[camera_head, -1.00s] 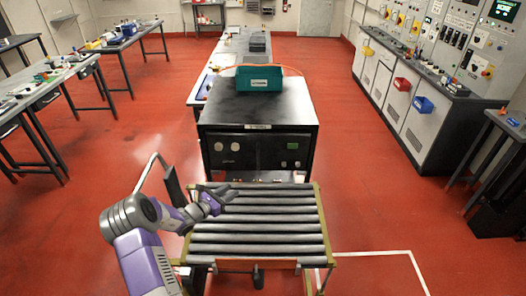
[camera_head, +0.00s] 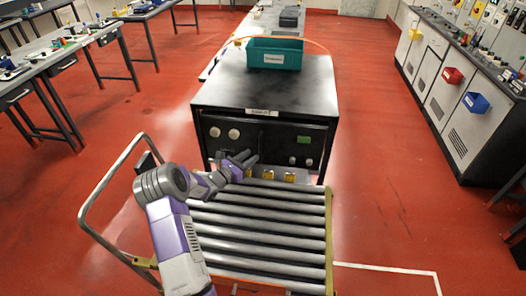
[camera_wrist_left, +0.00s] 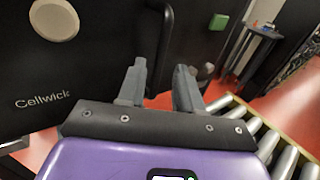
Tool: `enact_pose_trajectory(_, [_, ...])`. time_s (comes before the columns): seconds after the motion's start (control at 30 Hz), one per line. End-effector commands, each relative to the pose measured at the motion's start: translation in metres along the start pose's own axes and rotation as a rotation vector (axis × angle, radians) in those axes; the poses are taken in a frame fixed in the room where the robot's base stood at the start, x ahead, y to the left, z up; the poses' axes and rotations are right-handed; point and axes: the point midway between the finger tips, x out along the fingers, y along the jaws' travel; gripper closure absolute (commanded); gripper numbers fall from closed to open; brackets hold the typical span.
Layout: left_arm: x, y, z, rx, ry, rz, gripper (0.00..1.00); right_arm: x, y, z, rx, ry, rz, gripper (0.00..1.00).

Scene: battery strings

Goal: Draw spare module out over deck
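The module's black front panel (camera_head: 282,141), with pale round discs and a green square, sits in the black cabinet (camera_head: 262,93) behind the roller deck (camera_head: 258,224). In the left wrist view the panel (camera_wrist_left: 95,75) reads "Cellwick" and bears an upright black bar handle (camera_wrist_left: 161,50). My left gripper (camera_head: 250,158) is in front of the panel's lower part. Its two fingers (camera_wrist_left: 160,90) are apart, and the handle's lower end shows between or just beyond them; contact cannot be told. My right gripper is not in view.
A teal labelled bin (camera_head: 274,54) stands on the cabinet. A bent rail (camera_head: 103,187) rises on the deck's left. Yellow pieces (camera_head: 266,175) sit at the deck's far edge. The rollers look bare. Benches stand left, a console (camera_head: 455,95) right.

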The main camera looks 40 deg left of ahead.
Motion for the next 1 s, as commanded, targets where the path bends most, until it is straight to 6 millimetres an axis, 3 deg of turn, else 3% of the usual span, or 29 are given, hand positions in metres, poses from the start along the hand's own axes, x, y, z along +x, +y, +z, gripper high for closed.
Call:
enact_pose_trajectory(0.2, [0.037,-0.001,0.0,0.0,-0.001,-0.003,0.65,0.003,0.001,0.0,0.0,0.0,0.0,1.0])
enact_pose_trajectory(0.4, [0.06,-0.001,0.0,-0.001,0.0,-0.002,0.65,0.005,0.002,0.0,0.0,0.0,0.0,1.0])
enact_pose_trajectory(0.77, [0.065,-0.001,0.001,-0.001,0.001,0.0,0.65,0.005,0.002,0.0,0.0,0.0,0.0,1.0])
enact_pose_trajectory(1.0, [0.065,-0.001,0.001,-0.001,0.001,-0.001,1.0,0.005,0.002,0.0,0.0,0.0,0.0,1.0])
